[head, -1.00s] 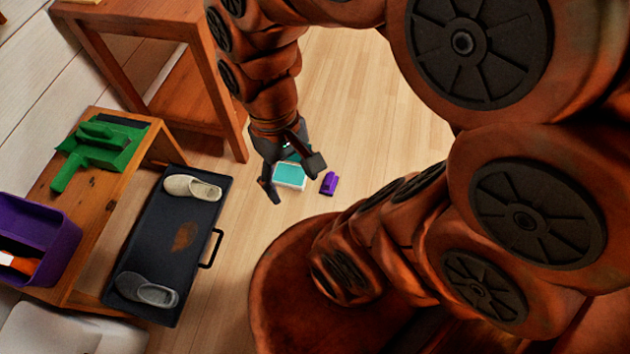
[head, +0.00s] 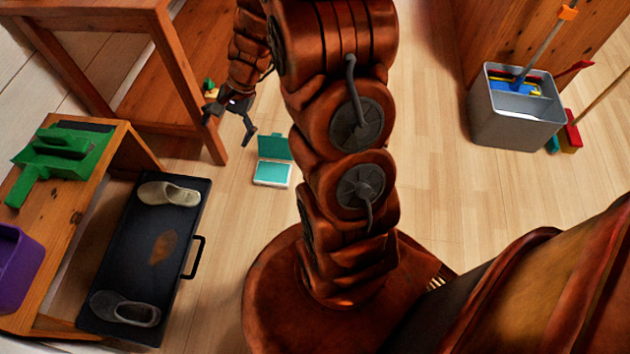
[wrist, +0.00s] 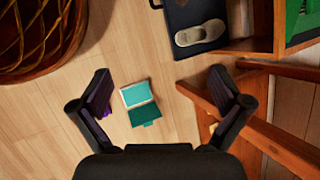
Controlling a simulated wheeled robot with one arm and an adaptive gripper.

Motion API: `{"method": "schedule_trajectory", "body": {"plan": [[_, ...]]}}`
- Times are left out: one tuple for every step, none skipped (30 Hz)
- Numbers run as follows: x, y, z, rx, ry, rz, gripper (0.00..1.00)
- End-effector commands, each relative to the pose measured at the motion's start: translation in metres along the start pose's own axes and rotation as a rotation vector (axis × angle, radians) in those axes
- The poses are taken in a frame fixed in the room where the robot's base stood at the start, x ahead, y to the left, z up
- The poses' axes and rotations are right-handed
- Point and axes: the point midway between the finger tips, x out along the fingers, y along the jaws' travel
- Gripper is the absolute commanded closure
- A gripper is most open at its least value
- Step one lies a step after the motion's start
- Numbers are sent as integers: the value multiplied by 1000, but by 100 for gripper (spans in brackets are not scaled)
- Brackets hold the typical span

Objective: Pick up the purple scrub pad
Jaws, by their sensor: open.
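The purple scrub pad (wrist: 107,111) shows only as a small purple patch beside the left finger in the wrist view; the finger covers most of it. In the head view it is out of sight, and my arm crosses the floor right of the teal case. My gripper (head: 231,122) is open and empty, above the floor beside the wooden table's leg. In the wrist view its two fingers (wrist: 160,92) are spread wide, with the pad near the left one.
An open teal case (head: 272,173) lies on the floor, between the fingers in the wrist view. A wooden table (head: 150,127) stands close to my gripper. A black tray (head: 130,262) holds slippers. A grey bin (head: 515,130) with cleaning tools stands at right.

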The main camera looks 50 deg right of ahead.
Motion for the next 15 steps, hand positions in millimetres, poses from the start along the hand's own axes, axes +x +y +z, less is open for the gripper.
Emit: {"method": "schedule_trajectory", "body": {"plan": [[15, 5, -24, 64, 6, -23, 0], [19, 6, -36, 97, 13, -38, 0], [26, 7, -52, 143, 19, -57, 0], [31, 10, -64, 180, 24, -71, 0], [36, 12, -76, 214, 30, -84, 0], [43, 16, -93, 264, 40, -103, 0], [49, 20, -105, 301, 45, -115, 0], [54, 24, -118, 338, 52, -126, 0], [61, 30, -134, 386, 60, -144, 0], [67, 35, -145, 423, 66, -155, 0], [73, 41, -157, 461, 71, -166, 0], [79, 48, -174, 510, 82, -183, 0], [84, 54, -186, 548, 91, -194, 0], [91, 61, -198, 586, 99, -204, 0], [98, 72, -214, 637, 108, -218, 0]]}}
